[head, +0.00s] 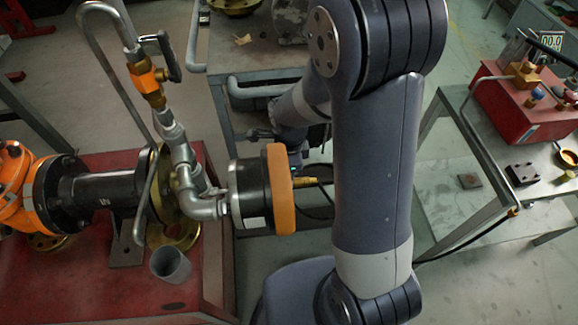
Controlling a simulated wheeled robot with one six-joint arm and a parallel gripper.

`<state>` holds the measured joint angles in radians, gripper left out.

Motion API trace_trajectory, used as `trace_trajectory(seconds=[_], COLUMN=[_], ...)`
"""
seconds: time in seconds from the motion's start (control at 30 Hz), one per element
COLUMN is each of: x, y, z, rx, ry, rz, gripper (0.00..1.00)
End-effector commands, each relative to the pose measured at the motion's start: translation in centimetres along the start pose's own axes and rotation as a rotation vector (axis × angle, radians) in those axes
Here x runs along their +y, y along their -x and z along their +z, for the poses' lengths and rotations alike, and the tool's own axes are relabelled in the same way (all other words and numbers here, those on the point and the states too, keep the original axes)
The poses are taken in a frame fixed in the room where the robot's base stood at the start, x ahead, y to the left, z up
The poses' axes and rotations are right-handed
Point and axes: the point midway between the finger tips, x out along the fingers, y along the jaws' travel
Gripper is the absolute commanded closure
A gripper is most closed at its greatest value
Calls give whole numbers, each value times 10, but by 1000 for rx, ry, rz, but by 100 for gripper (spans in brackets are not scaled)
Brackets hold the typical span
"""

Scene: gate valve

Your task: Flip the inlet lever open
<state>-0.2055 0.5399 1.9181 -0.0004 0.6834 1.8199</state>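The inlet lever (168,57) is a dark bent handle at the upper left of the head view. It sits on an orange and brass valve body (146,80) in a steel pipe line. Its long part hangs beside the pipe, to the right of the valve body. My gripper (259,134) is small and dark near the picture's middle, partly behind my arm and close to the grey bench. It is apart from the lever, to its lower right. Its fingers are too small and dark to tell whether they are open or shut.
A round black gauge with an orange rim (281,188) stands between the pipework and my arm. A bent grey tube (113,85) runs left of the valve. A black flanged pipe (103,200) and grey cup (170,265) are on the red table (80,285). A red box (520,105) is right.

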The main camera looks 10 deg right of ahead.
Motion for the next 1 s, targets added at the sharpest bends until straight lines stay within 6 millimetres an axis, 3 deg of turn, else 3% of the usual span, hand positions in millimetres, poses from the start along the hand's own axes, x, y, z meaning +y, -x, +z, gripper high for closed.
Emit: trace_trajectory(seconds=[0.4,0.43,0.67,1.0], x=[0,0,0,0], y=[0,0,0,6], z=[0,0,0,0], rx=[-1,-1,-1,-1], ry=[-9,-9,-7,-6], rz=[0,0,0,-1], gripper=[100,82,63,62])
